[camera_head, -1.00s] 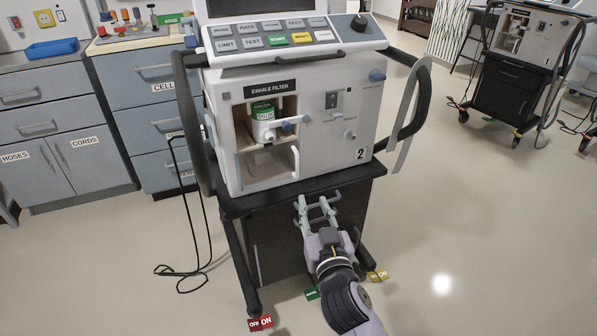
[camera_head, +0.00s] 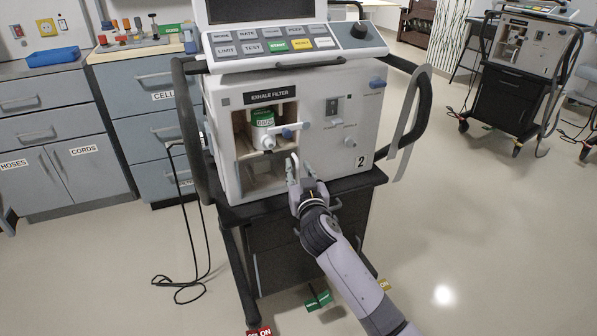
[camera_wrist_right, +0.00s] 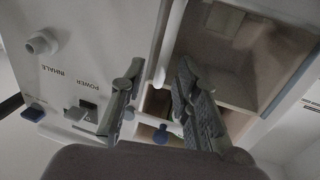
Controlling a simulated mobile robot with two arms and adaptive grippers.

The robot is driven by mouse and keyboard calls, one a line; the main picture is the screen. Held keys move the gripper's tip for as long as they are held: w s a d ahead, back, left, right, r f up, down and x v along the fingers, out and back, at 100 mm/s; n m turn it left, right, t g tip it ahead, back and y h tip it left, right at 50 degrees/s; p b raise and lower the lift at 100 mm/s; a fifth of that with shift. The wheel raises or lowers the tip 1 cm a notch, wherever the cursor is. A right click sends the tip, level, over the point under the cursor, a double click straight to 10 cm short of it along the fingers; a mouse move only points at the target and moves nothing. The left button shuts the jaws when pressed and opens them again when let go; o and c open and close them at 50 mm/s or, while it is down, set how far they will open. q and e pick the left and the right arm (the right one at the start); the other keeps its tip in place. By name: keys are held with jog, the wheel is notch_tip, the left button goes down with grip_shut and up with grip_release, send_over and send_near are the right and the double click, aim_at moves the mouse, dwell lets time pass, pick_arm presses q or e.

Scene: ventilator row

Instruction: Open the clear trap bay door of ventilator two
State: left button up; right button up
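Ventilator two (camera_head: 353,100) stands on its dark cart, marked "2" on its front. The clear trap bay door (camera_head: 262,180) covers the lower left bay, below the exhale filter (camera_head: 262,128), and looks shut. My right gripper (camera_head: 301,164) is in front of the door's right edge, where the handle is, and partly hides it. In the right wrist view the right gripper (camera_wrist_right: 158,85) is open. The pale upright door handle (camera_wrist_right: 170,45) shows between its two fingers, apart from both as far as I can tell. My left gripper is not in view.
A blue knob and pale arm (camera_head: 290,131) stick out above the door. A power switch (camera_head: 332,106) and ports are on the right of the front panel. Side handles flank the ventilator. Drawers (camera_head: 150,100) stand left; open floor lies right.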

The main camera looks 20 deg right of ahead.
jog(key=shift+w, duration=0.2)
grip_shut()
dwell(0.3)
dwell(0.5)
